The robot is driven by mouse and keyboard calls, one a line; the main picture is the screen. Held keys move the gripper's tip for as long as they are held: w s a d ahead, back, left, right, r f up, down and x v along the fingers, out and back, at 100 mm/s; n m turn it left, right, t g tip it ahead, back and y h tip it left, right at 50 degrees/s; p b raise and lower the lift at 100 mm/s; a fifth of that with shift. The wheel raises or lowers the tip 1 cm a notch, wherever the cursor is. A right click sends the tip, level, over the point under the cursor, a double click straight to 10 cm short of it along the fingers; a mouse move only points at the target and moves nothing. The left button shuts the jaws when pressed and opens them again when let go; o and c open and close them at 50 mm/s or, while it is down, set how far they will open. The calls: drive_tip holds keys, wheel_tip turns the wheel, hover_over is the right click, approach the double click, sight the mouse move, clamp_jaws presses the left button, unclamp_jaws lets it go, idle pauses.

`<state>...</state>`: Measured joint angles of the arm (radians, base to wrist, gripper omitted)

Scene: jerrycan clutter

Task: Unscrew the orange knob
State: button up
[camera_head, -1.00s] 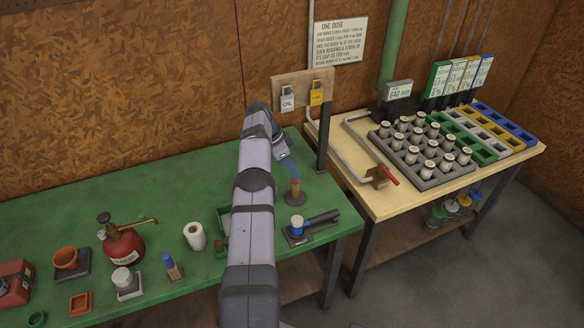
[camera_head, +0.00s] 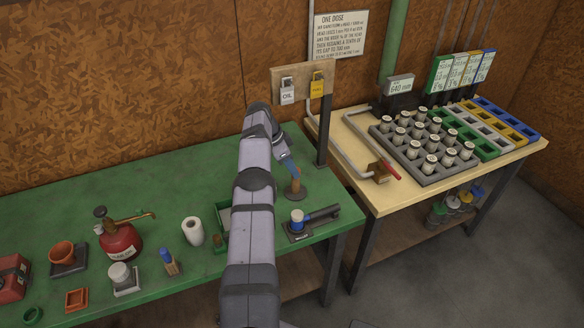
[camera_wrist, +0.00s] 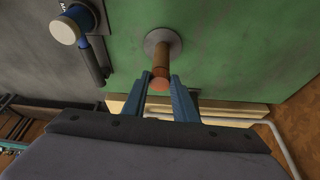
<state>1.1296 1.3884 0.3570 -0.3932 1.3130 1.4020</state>
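A brown-orange post (camera_head: 296,182) stands upright on a round dark base (camera_head: 294,196) on the green bench. In the wrist view the same post (camera_wrist: 162,58) shows on its grey base (camera_wrist: 163,40), with a wider orange disc-shaped knob (camera_wrist: 158,85) at its near end. My gripper (camera_wrist: 160,77) has blue fingers, one on each side of the knob end. The fingers look spread, with a narrow gap; contact cannot be made out.
A red oil can (camera_head: 119,243), a white roll (camera_head: 192,231) and a green tray (camera_head: 222,216) stand to the left. A wooden table (camera_head: 437,180) with a jar rack adjoins right.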

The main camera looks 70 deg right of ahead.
drive_tip(key=c, duration=0.3)
drive_tip(key=shift+c, duration=0.2)
drive_tip(key=shift+s+n+b, duration=0.1)
drive_tip(key=shift+n+b, duration=0.3)
drive_tip(key=shift+n, duration=0.1)
drive_tip(key=n+t+h+b, duration=0.1)
drive_tip(key=n, duration=0.1)
drive_tip(key=shift+s+a+n, duration=0.1)
drive_tip(key=shift+a+n, duration=0.05)
drive_tip(key=shift+n, duration=0.15)
drive_tip(key=shift+n+t+b, duration=0.3)
drive_tip(key=shift+n+b, duration=0.05)
drive_tip(key=shift+n, duration=0.35)
drive_tip(key=shift+s+n, duration=0.1)
drive_tip(key=shift+n, duration=0.2)
drive_tip(key=shift+r+n+t, duration=0.1)
drive_tip(key=shift+n+t, duration=0.2)
drive_tip(key=shift+s+a+r+n+t+h+p, duration=0.1)
drive_tip(key=shift+s+n+t+h+p, duration=0.15)
drive_tip(key=shift+n, duration=0.75)
drive_tip(key=shift+n+t+p, duration=0.45)
drive_tip(key=shift+n, duration=0.45)
